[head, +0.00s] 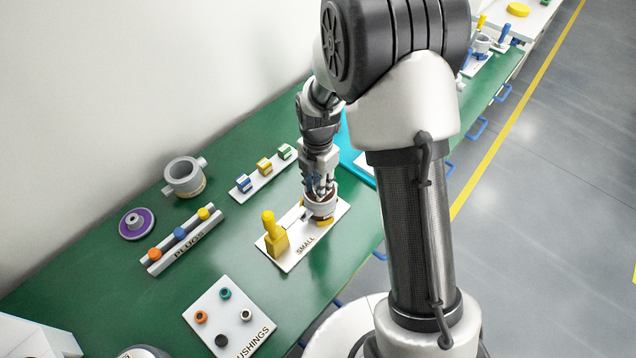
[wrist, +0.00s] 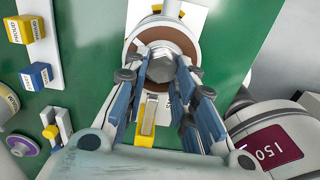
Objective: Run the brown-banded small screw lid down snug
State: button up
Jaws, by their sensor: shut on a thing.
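The brown-banded small screw lid (wrist: 192,47) sits in the mouth of a pale round body, with a grey hex head at its centre. In the head view, the pale body (head: 321,211) stands on the white plate marked SMALL (head: 297,257). My gripper (wrist: 163,72) points down over the lid, its fingers closed on opposite sides of the hex head. It also shows in the head view (head: 319,190), where it hides most of the lid. How far down the thread sits cannot be told.
A yellow block with an upright handle (head: 275,240) stands on the same plate, close left. A plugs rack (head: 178,246), a bushings board (head: 232,318), a grey ring body (head: 184,177) and a purple disc (head: 136,223) lie around. Bare green bench separates them.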

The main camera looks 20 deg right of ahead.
jog(key=shift+c, duration=0.9)
